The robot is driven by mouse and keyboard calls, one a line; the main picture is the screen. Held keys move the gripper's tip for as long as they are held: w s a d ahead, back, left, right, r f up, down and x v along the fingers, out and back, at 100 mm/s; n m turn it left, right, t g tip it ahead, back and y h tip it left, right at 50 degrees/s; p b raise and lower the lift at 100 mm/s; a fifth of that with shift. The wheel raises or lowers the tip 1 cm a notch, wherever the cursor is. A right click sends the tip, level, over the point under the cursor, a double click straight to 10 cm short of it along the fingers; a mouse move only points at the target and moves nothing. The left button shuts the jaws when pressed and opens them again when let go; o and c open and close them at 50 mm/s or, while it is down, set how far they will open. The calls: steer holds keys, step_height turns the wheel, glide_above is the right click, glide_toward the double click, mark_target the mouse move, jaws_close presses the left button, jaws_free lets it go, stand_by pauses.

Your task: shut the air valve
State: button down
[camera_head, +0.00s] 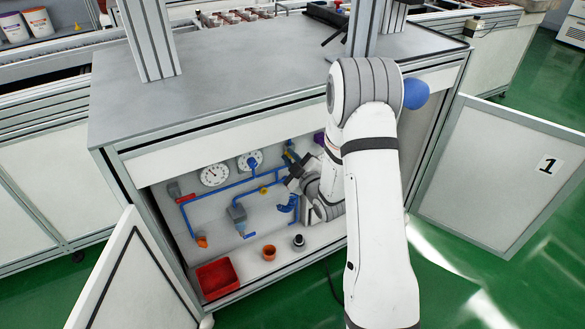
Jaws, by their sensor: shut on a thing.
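Blue pipes (228,187) run across the back panel inside the open cabinet, with several coloured handles and fittings on them. My gripper (289,174) reaches into the cabinet at the right part of the pipework, beside a blue fitting (289,152). It is shut on a small part there, which looks like a valve handle; the fingers and dark gripper body mostly hide it. I cannot tell which handle is the air valve's. A red handle (186,198) shows at the left, a small yellow one (264,189) in the middle, and a purple part (319,138) at the upper right.
A red tray (217,278), an orange cup (269,253) and a dark-topped small part (298,241) stand on the cabinet floor. Open doors flank the cabinet at left (139,280) and right (495,170).

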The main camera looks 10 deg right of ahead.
steer(key=shift+s+a+f+n+b, duration=0.1)
steer(key=shift+a+f+n+b, duration=0.35)
steer(key=shift+n+b, duration=1.1)
steer(key=shift+s+a+f+n+b, duration=0.1)
steer(key=shift+f+n+b, duration=0.6)
steer(key=shift+n+b, duration=0.8)
steer(key=shift+s+a+f+n+b, duration=0.15)
steer(key=shift+f+n+b, duration=0.45)
steer(key=shift+n+b, duration=0.9)
steer(key=shift+w, duration=0.1)
steer(key=c, duration=1.4)
jaws_free()
steer(key=shift+c, duration=0.2)
steer(key=p+v, duration=0.2)
steer(key=v, duration=0.5)
steer(key=shift+s, duration=0.35)
steer(key=shift+d, duration=0.1)
